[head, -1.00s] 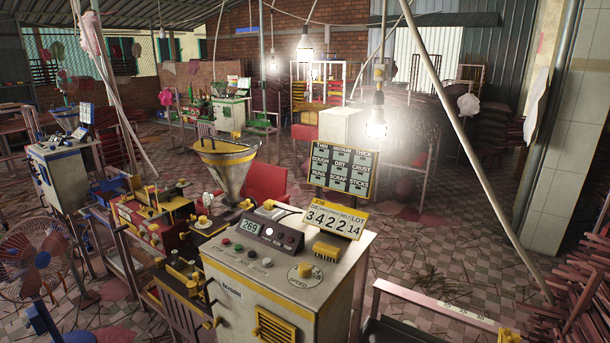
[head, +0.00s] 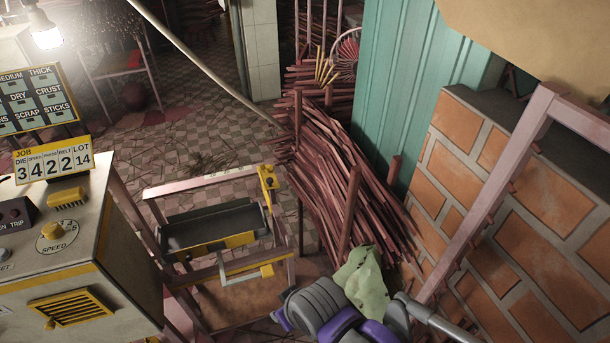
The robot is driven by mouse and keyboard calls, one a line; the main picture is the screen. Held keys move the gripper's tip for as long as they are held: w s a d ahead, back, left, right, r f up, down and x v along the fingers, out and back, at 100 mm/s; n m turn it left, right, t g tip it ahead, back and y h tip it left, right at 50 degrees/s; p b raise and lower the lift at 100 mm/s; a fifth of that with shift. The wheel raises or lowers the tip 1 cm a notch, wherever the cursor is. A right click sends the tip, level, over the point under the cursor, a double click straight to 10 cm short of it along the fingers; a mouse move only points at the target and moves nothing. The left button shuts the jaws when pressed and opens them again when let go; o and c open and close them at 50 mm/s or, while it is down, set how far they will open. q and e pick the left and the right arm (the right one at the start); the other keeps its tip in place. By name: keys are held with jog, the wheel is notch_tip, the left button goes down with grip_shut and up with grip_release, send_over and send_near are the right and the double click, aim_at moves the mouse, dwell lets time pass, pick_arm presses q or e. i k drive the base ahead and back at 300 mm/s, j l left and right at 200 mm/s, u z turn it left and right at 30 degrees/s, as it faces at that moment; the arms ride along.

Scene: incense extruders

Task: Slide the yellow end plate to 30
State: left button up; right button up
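A yellow end plate (head: 267,178) sits upright at the right end of the pale back rail (head: 205,184) of a small frame beside the machine. Any scale numbers on the rail are too small to read, so I cannot tell its setting. A second yellow piece (head: 262,270) lies along the front rail, joined to a pale bent bar. A dark trough (head: 215,228) with a yellow front edge lies between the rails. Neither gripper's fingers show. Grey and purple rounded parts at the bottom centre seem to be my arm, apart from the end plate.
The control cabinet (head: 60,255) with the job sign (head: 54,163) stands at left. A heap of reddish sticks (head: 345,190) lies right of the frame, beside a brick wall (head: 510,215). A pale green cloth (head: 362,283) hangs near my arm. Tiled floor is open behind.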

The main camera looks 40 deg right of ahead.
aim_at(268, 180)
jog(key=z, duration=1.05)
